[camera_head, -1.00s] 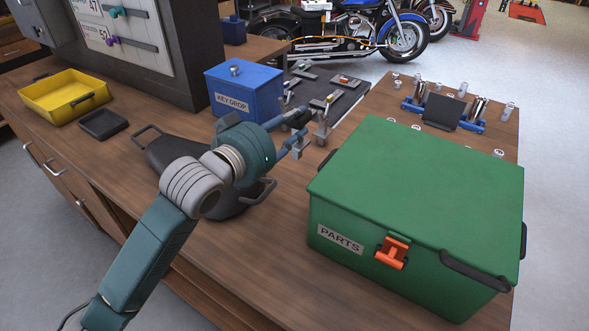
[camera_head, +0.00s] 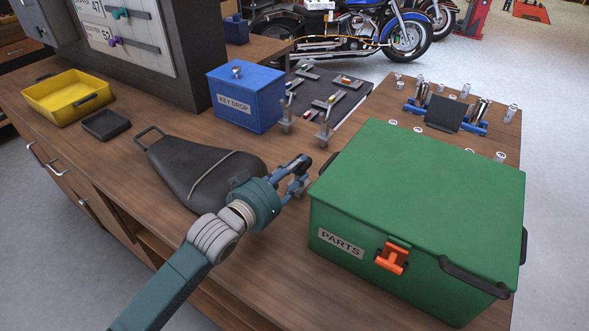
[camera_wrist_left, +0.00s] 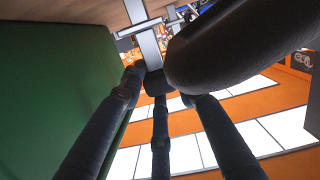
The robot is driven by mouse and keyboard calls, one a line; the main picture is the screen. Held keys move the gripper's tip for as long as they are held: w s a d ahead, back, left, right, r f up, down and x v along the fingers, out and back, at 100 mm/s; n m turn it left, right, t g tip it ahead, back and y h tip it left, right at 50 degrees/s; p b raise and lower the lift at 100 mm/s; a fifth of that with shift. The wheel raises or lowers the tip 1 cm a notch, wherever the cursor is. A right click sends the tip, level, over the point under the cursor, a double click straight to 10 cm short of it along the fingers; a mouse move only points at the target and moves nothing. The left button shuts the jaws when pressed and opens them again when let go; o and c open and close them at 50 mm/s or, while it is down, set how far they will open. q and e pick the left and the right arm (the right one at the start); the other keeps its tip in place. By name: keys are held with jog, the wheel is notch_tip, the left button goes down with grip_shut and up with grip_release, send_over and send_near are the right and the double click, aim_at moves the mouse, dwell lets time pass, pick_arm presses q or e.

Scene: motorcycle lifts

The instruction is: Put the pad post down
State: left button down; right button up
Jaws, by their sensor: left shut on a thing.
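My left gripper (camera_head: 300,174) is low over the wooden workbench, between the dark seat and the green parts box. It is shut on a grey metal piece, which I take to be the pad post (camera_wrist_left: 149,46). In the head view my fingers hide most of the post; a little grey shows below them. In the wrist view the post runs up between the fingers to a crosspiece near the brown bench top. I cannot tell whether it touches the bench. Two similar grey posts (camera_head: 325,128) stand behind, near the blue key drop box. My right gripper is not in view.
The green parts box (camera_head: 420,190) is close on the right. The dark seat (camera_head: 205,170) lies close on the left. Behind are the blue key drop box (camera_head: 246,97) and a dark tool mat (camera_head: 350,101). A yellow tray (camera_head: 66,97) stands far left.

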pick_arm(q)
jog(key=c, duration=1.3)
grip_release()
jog(key=shift+f, duration=0.1)
